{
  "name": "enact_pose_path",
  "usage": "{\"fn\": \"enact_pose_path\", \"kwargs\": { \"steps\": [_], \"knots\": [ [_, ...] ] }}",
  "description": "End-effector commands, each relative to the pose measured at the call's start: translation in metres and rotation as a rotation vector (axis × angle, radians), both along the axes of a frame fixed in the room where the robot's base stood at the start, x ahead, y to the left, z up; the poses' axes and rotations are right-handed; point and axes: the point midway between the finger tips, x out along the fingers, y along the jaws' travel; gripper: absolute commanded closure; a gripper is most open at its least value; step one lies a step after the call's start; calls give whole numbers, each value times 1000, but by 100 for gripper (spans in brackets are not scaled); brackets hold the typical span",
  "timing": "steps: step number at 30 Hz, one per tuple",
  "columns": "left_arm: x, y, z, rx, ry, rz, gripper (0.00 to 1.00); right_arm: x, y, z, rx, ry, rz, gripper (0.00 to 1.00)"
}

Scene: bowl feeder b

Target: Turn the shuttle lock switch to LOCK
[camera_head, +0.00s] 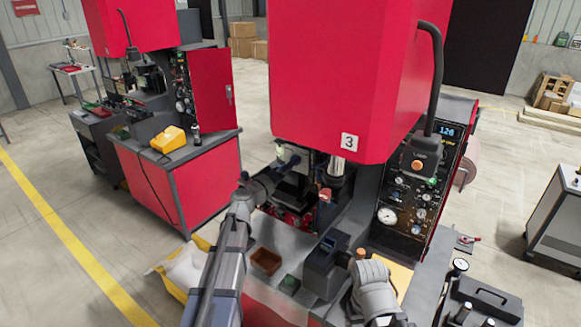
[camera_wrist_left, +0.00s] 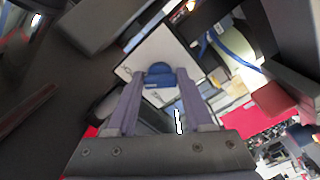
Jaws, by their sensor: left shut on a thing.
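In the left wrist view a blue knob (camera_wrist_left: 160,72) stands on a pale plate (camera_wrist_left: 135,62). It appears to be the shuttle lock switch. The two fingers of my left gripper (camera_wrist_left: 161,84) are shut on it, one on each side. I cannot read any LOCK marking or tell which way the knob points. In the head view my left gripper (camera_head: 290,160) reaches under the red press housing (camera_head: 325,80), and the switch is not clearly visible there. My right arm (camera_head: 375,290) shows low in the head view, but its fingers cannot be made out.
A panel with gauges and a lit display (camera_head: 415,190) is right of the press. A dark console box (camera_head: 325,268), a brown bin (camera_head: 265,261) and a white-yellow sack (camera_head: 185,268) are near my arms. A second red machine (camera_head: 175,185) stands behind left. Open floor lies between.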

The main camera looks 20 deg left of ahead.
Motion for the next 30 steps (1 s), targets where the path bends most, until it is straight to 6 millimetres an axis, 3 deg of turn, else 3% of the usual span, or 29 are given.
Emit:
{"fn": "enact_pose_path", "kwargs": {
  "steps": [11, 27, 28, 30],
  "knots": [
    [-2, -1, -2, 134, -45, -4, 100, 0, 0, -1, 0, 0, 0, 23],
    [-2, -1, -2, 153, -52, -4, 100, 0, 0, -1, 0, 0, 0, 23],
    [-2, -1, -2, 153, -52, -4, 46, 0, 0, -1, 0, 0, 0, 23],
    [-2, -1, -2, 152, -52, -4, 38, 0, 0, -1, 0, 0, 0, 23]
  ]
}}
